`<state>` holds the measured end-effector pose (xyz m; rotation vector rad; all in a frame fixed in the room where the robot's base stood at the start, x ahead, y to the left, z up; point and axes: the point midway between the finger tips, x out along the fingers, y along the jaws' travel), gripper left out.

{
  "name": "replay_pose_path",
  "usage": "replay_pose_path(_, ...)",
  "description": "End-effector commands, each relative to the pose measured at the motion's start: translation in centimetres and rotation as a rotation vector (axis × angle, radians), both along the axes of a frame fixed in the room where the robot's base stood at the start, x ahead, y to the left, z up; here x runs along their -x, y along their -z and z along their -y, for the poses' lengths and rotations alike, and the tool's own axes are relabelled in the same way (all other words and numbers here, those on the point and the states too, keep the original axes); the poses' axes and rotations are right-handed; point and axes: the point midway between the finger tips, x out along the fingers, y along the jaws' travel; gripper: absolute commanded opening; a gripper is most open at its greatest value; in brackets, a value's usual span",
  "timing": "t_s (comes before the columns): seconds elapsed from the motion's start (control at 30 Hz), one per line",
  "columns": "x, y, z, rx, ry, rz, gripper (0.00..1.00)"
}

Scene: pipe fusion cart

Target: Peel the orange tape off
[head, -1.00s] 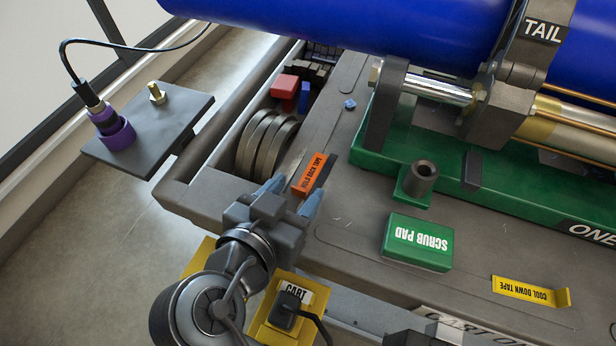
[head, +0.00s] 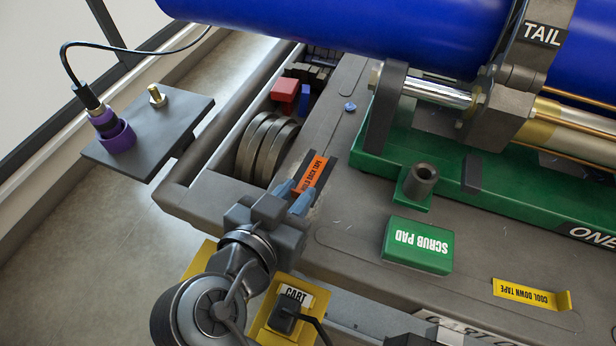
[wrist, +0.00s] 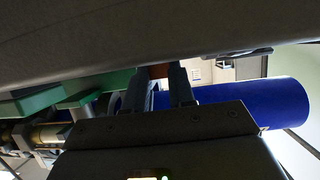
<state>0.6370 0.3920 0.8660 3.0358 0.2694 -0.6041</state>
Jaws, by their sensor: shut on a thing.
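The orange tape (head: 315,174), with black lettering that reads "HOLD BACK TAPE", is at the left part of the grey cart top in the head view. My gripper (head: 294,196) has its blue-grey fingers on either side of the tape's near end and is shut on it. A dark strip shows along the tape's right side; I cannot tell whether it is shadow or backing. How much of the tape still touches the cart is unclear.
Grey rings (head: 265,147) sit in a tray left of the tape. A green scrub pad (head: 418,243) and a yellow cool down tape (head: 530,294) lie to the right. The green base (head: 365,158) and the blue pipe (head: 340,35) are behind.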

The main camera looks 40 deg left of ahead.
Motion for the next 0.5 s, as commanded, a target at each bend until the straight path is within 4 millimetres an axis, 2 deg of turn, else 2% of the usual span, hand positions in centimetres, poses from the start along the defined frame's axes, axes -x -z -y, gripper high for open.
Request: replay_pose_path(0.5,0.45,-0.25,0.08,0.000,0.000,0.000,0.00)
